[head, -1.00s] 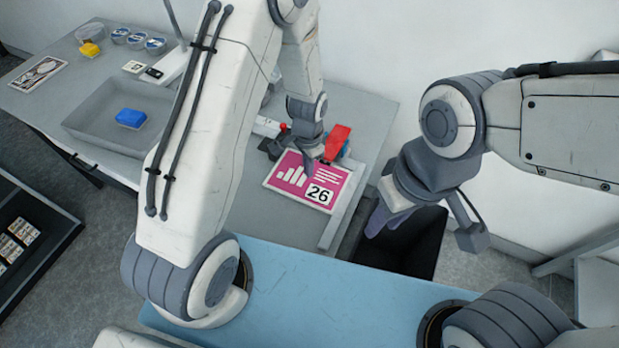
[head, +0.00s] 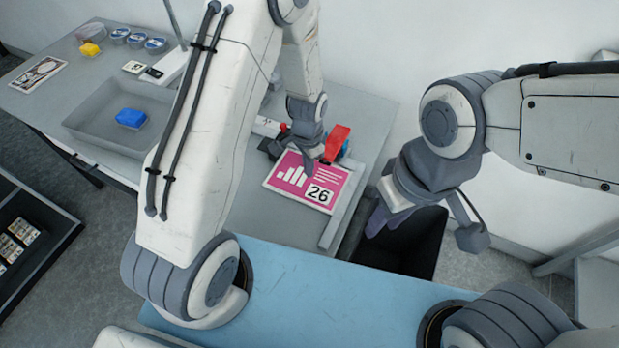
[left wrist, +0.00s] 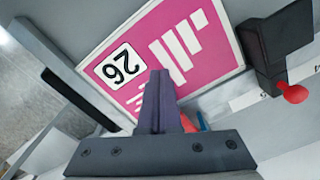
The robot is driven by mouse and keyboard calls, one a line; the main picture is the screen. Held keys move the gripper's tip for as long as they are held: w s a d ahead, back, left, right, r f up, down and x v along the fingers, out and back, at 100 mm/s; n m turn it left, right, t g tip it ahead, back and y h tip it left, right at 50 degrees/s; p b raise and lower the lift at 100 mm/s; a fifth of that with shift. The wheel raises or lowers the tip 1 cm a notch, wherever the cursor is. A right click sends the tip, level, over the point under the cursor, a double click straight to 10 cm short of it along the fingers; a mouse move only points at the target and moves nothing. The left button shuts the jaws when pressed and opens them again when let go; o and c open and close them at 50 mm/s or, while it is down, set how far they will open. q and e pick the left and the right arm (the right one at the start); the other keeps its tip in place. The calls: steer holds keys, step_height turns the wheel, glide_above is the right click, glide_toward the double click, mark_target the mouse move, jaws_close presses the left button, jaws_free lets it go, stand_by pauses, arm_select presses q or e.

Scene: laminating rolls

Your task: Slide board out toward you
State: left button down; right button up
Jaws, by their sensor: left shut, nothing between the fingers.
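The board (head: 302,184) is a pink panel with a white border, white bars and a "26" label. It lies flat on the grey table. It also fills the upper middle of the left wrist view (left wrist: 185,62). My left gripper (head: 313,167) is shut and empty, over the board's far edge. In the left wrist view its fingers (left wrist: 159,78) overlap the board's surface; I cannot tell whether they touch it. My right gripper (head: 383,217) hangs away from the board, to the right, above a dark bin; its opening is unclear.
A dark device with a red knob (head: 283,127) and a red part (head: 337,140) stand behind the board. A pale rail (head: 346,207) runs along its right side. A grey tray (head: 90,130) with a blue block (head: 131,118) sits left. The dark bin (head: 428,245) stands right.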

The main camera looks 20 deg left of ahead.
mark_target(297, 195)
arm_select(q)
steer(key=shift+f+b, duration=0.65)
steer(key=shift+f, duration=0.25)
stand_by(0.4)
steer(key=shift+s, duration=0.1)
steer(key=shift+s+a, duration=0.25)
steer(key=shift+s, duration=0.45)
steer(key=shift+s, duration=0.1)
steer(key=shift+s+a+f, duration=0.15)
steer(key=shift+s, duration=0.35)
steer(key=shift+s+a+f, duration=0.1)
steer(key=shift+s, duration=0.4)
steer(key=shift+s+a, duration=0.25)
steer(key=shift+s, duration=0.6)
steer(key=shift+s+r, duration=0.1)
